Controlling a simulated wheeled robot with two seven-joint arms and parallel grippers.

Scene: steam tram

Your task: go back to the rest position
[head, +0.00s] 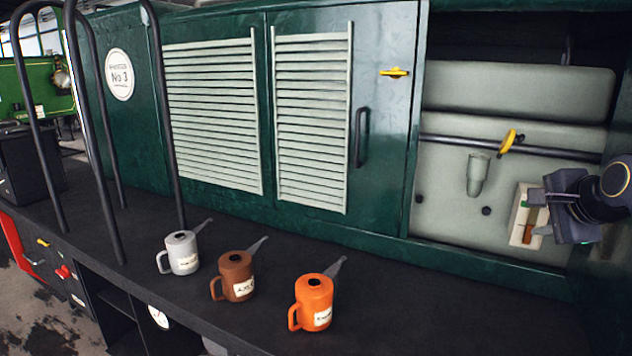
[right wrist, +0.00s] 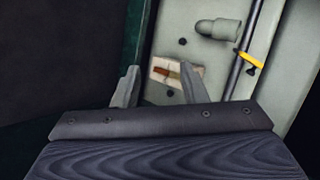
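My right gripper (head: 541,213) reaches in from the right edge of the head view, in front of the open bay of the green tram body. In the right wrist view its two fingers (right wrist: 160,76) stand apart with nothing held between them. Beyond the fingertips, on the pale bay wall, is a small cream plate (head: 517,222) with a brown and green part on it. The plate also shows in the right wrist view (right wrist: 160,72). The gripper partly covers the plate in the head view; I cannot tell whether they touch. My left gripper is not in view.
A silver can (head: 182,253), a brown can (head: 236,277) and an orange can (head: 313,303) stand on the dark running board (head: 440,305). A rod with a yellow handle (head: 508,141) crosses the bay. Black handrails (head: 168,120) rise at left. The board's right side is clear.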

